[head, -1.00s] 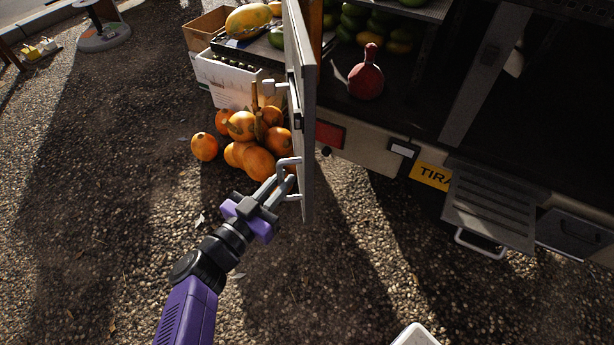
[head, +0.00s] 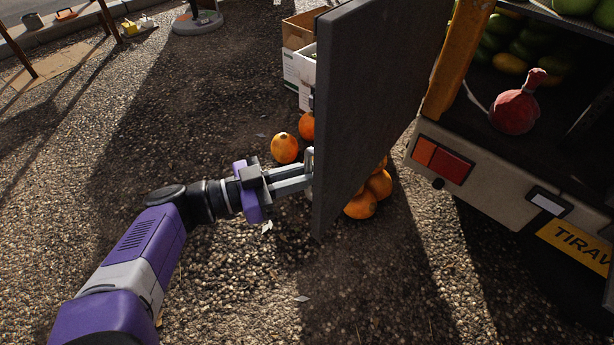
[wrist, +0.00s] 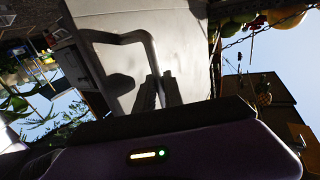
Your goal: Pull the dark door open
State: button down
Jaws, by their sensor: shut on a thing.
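The dark door (head: 370,95) of the truck stands swung out from the truck's rear, its broad dark face turned to my head camera. My gripper (head: 309,177) is at the door's left edge and reaches to its far side. It is shut on the door handle (head: 308,158), mostly hidden behind the door. In the wrist view the handle (wrist: 120,39) is a bent bar on the door's pale, sunlit side (wrist: 185,30), and the two fingers of my gripper (wrist: 158,82) lie close together at it.
Several orange pumpkins (head: 285,148) lie on the gravel behind the door. Boxes (head: 298,65) stand beyond them. The truck's rear bumper (head: 480,165) is to the right, with a red bottle-shaped thing (head: 515,105) on the bed above. The gravel at front left is open.

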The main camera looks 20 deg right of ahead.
jog(key=shift+d, duration=0.1)
jog(key=c, duration=1.5)
grip_release()
jog(key=shift+o, duration=0.2)
jog(key=a, duration=0.7)
jog(key=shift+w+a, duration=0.25)
jog(key=shift+a, duration=0.15)
